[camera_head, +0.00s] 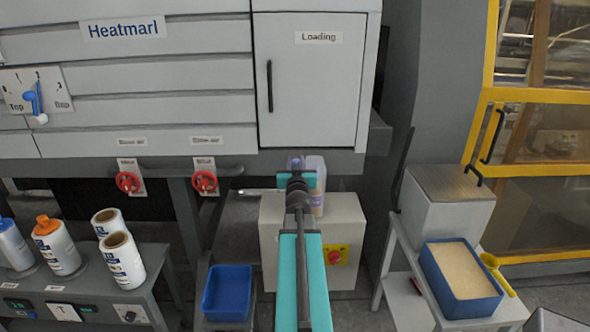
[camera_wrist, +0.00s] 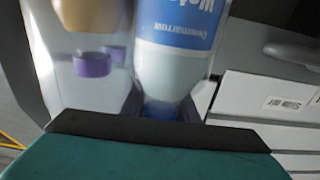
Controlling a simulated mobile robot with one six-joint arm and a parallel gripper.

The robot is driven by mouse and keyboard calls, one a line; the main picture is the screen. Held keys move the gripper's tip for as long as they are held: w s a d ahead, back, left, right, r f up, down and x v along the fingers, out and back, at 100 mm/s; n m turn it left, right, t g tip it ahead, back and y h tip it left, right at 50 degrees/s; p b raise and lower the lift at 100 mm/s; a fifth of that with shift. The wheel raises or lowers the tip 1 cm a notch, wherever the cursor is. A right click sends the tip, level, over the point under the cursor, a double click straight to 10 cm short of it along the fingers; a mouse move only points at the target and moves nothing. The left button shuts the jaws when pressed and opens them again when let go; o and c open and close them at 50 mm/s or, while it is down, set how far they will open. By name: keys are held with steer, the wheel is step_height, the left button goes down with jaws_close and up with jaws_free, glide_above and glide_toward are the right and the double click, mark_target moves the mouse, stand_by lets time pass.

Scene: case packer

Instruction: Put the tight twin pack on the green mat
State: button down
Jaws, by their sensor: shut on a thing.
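The twin pack (camera_wrist: 172,62) fills the top middle of the wrist view. It shows a white bottle with a blue label beside a clear bottle with yellowish contents and a purple cap. My gripper (camera_wrist: 160,108) is shut on it, with the fingertips mostly hidden. In the head view, part of the pack (camera_head: 317,171) shows just beyond my gripper (camera_head: 298,166), in front of the machine below the Loading door. My arm hides the rest of it. I see no green mat in either view.
A grey box (camera_head: 346,222) with a red button stands below the gripper. A blue bin (camera_head: 228,293) is left of my arm. A blue tray (camera_head: 432,273) and yellow scoop (camera_head: 497,272) are at right. Red valves (camera_head: 204,182) jut from the machine.

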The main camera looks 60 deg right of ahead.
steer(key=shift+f, duration=1.8)
steer(key=c, duration=1.4)
jaws_free()
steer(key=shift+s, duration=0.1)
